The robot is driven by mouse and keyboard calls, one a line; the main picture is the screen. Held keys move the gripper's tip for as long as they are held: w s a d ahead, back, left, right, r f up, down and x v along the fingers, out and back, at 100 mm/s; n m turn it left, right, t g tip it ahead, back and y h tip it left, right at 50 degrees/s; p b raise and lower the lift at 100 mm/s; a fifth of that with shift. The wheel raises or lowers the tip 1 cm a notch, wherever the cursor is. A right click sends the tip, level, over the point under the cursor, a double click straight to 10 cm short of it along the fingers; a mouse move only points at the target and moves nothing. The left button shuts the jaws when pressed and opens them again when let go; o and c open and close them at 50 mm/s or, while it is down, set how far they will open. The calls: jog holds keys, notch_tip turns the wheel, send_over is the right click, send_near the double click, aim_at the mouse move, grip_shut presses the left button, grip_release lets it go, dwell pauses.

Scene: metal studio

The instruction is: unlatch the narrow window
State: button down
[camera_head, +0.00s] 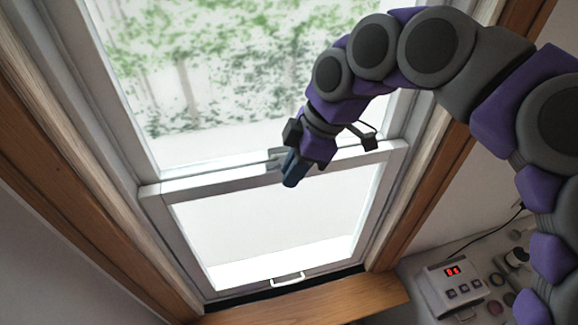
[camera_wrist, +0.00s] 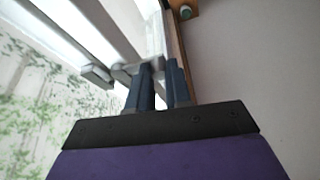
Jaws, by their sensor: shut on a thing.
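The narrow window has a white frame and a lower sash (camera_head: 225,182) whose top rail meets the upper pane. A grey metal latch (camera_head: 275,155) sits near the middle of that rail, partly hidden by my gripper (camera_head: 291,172). In the wrist view, the two dark blue fingers of my gripper (camera_wrist: 162,82) stand at the latch (camera_wrist: 125,72), with its grey end between or right behind their tips. My gripper is shut on the latch. The exact contact is hidden.
A white pull handle (camera_head: 288,280) is on the sash's bottom rail. A wooden sill (camera_head: 305,302) runs below. At the lower right, a counter holds a box with a red display (camera_head: 453,285) and small round items. Wooden trim borders the window on both sides.

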dwell(0.3)
jog(key=c, duration=1.5)
grip_release()
jog(key=shift+w+d, duration=0.1)
jog(key=o, duration=0.4)
jog(key=shift+w+d, duration=0.15)
jog(key=shift+d, duration=0.1)
jog(key=shift+o, duration=0.2)
jog(key=shift+r, duration=0.1)
